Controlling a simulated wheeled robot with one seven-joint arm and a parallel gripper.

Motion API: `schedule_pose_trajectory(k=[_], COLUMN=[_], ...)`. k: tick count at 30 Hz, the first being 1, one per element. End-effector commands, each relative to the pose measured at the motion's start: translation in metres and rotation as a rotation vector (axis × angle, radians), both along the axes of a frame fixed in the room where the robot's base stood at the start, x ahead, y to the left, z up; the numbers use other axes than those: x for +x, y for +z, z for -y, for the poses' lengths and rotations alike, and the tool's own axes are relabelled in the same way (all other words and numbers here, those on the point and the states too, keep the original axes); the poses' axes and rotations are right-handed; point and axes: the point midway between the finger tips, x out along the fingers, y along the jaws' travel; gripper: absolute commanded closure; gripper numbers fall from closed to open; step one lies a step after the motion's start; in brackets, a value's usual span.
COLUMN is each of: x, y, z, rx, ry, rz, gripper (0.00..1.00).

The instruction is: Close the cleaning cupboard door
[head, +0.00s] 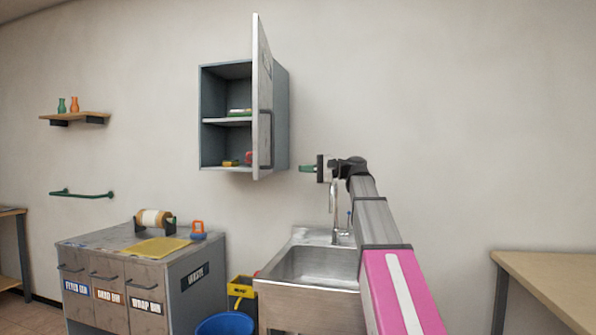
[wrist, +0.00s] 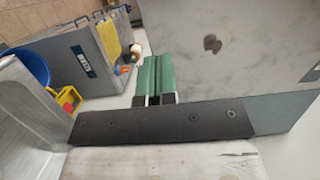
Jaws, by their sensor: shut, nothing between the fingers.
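The cleaning cupboard (head: 278,115) is a grey-blue box on the wall, with a shelf and small items inside. Its pale, worn door (head: 262,95) stands open, swung out toward me and seen almost edge-on at the cupboard's right side. My gripper (head: 303,168) has green fingers and is to the right of the door, near its lower end, with a visible gap in the head view. In the wrist view, my green fingers (wrist: 153,75) are together and empty. A pale smudged panel that looks like the door (wrist: 225,45) fills the upper right there.
A metal sink (head: 310,268) with a tap (head: 334,210) stands below my arm. A grey cabinet (head: 190,285) with drawers is at lower left, beside a blue bucket (head: 225,325) and yellow bin (head: 240,292). A wooden table (head: 550,275) is at right.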

Motion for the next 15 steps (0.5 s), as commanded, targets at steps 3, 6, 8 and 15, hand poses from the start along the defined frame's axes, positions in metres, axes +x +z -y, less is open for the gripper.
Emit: schedule_pose_trajectory(k=[3,6,8,15], x=[0.002,0.004,0.006,0.011], y=[0.0,-0.001,-0.001,-0.001], z=[-0.022,-0.041,-0.051,-0.092], rx=[-0.001,-0.001,-0.001,-0.002], ry=[0.002,0.003,0.002,0.002], rz=[0.0,0.0,0.0,0.0], gripper=[1.0,1.0,1.0,1.0])
